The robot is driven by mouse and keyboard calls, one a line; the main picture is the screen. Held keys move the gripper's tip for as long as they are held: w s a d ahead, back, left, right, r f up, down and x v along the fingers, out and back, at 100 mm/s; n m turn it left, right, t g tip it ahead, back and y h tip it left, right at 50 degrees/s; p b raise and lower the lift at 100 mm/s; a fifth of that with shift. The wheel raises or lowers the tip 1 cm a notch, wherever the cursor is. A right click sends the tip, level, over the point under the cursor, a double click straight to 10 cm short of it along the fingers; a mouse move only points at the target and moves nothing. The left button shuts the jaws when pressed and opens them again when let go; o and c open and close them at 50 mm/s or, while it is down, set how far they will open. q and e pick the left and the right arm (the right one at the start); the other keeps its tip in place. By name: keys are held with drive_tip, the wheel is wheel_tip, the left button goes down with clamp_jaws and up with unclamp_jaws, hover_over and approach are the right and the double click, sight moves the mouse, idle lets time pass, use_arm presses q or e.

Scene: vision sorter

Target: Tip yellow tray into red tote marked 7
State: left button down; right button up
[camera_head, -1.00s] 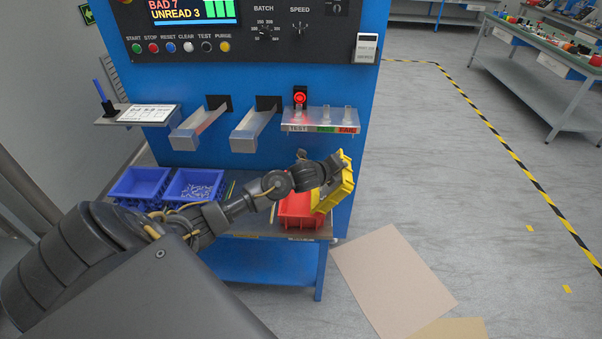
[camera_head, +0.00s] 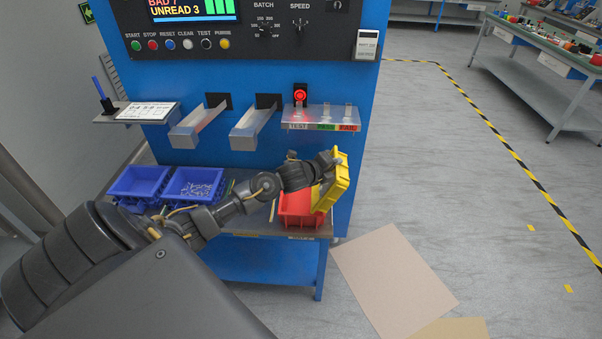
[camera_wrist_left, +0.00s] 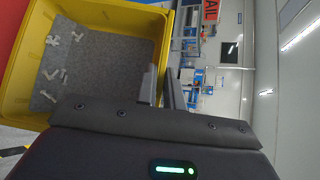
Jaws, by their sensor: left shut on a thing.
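The yellow tray (camera_head: 334,181) is tilted steeply above the right part of the red tote (camera_head: 296,208), which sits on the machine's lower shelf. My left gripper (camera_head: 327,163) is shut on the tray's wall. In the left wrist view the yellow tray (camera_wrist_left: 93,12) shows a grey inner floor with several small white pieces on it, and my left gripper (camera_wrist_left: 160,88) is at its rim. The tote's inside is partly hidden by my arm and the tray, and I cannot read a number on it. My right gripper is out of view.
Two blue bins (camera_head: 140,182) stand left of the tote, the nearer-to-tote one (camera_head: 194,184) holding small pieces. Two metal chutes (camera_head: 248,132) and a clear test shelf (camera_head: 320,119) jut out above. Floor to the right is open, with a flat brown sheet (camera_head: 393,280).

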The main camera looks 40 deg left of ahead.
use_arm(q)
drive_tip(key=shift+s+a+r+n+t, duration=0.3)
drive_tip(key=shift+s+a+t, duration=0.15)
drive_tip(key=shift+a, duration=0.15)
drive_tip(key=shift+n+t+h, duration=0.5)
drive_tip(key=shift+n+t, duration=0.1)
drive_tip(key=shift+t, duration=0.05)
drive_tip(key=s+a, duration=0.1)
drive_tip(key=s+a+b, duration=0.2)
drive_tip(key=shift+a+r, duration=0.35)
drive_tip(key=shift+a, duration=0.05)
drive_tip(key=shift+s+a+r+n+t+b, duration=0.1)
drive_tip(key=shift+s+a+n+t+b, duration=0.5)
drive_tip(key=shift+a, duration=0.25)
drive_tip(key=shift+s+a+f+n+t+b, duration=0.15)
drive_tip(key=shift+s+a+n+t+b, duration=0.15)
drive_tip(key=shift+s+a+b, duration=0.3)
drive_tip(key=shift+s+a+f+n+t+b, duration=0.1)
drive_tip(key=shift+s+a+n+t+b, duration=0.25)
drive_tip(key=shift+a+b, duration=0.4)
idle(0.5)
